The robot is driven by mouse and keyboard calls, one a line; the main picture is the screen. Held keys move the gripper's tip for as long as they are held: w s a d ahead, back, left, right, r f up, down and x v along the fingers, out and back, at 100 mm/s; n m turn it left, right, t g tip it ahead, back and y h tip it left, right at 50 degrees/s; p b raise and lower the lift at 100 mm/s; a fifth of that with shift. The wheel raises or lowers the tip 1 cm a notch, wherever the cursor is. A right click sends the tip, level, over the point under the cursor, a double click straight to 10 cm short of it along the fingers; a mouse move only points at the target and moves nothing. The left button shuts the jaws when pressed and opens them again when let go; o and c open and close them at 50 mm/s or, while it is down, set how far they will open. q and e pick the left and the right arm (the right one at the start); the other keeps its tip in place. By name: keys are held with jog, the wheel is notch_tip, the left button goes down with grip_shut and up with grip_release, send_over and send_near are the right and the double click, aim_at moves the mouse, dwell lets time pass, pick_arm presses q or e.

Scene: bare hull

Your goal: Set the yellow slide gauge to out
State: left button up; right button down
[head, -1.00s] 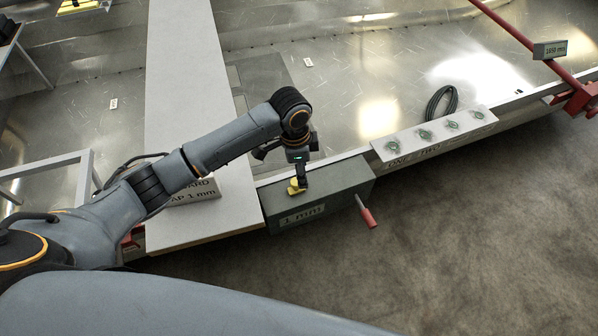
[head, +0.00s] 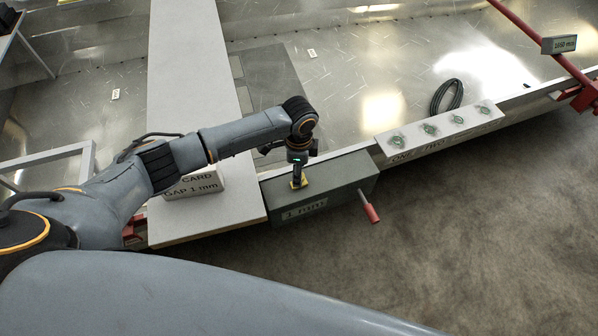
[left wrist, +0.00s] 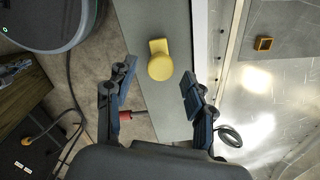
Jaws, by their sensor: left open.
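The yellow slide gauge (head: 299,183) is on top of the grey box (head: 340,182) labelled "1 mm". It also shows in the left wrist view as a yellow piece with a rounded end and a square end (left wrist: 160,62). My left gripper (head: 298,173) points down over the gauge and partly covers it in the head view. In the left wrist view its two fingers (left wrist: 158,80) are spread apart, with the gauge beyond and between their tips. No contact with the gauge is visible. My right gripper is not in view.
A red-handled lever (head: 371,212) sticks out from the box's front. A panel with several green-marked spots (head: 440,130) and a coiled cable (head: 446,97) lie to the right.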

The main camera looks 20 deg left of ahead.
pick_arm(q)
jog(key=shift+f, duration=0.9)
jog(key=shift+c, duration=0.5)
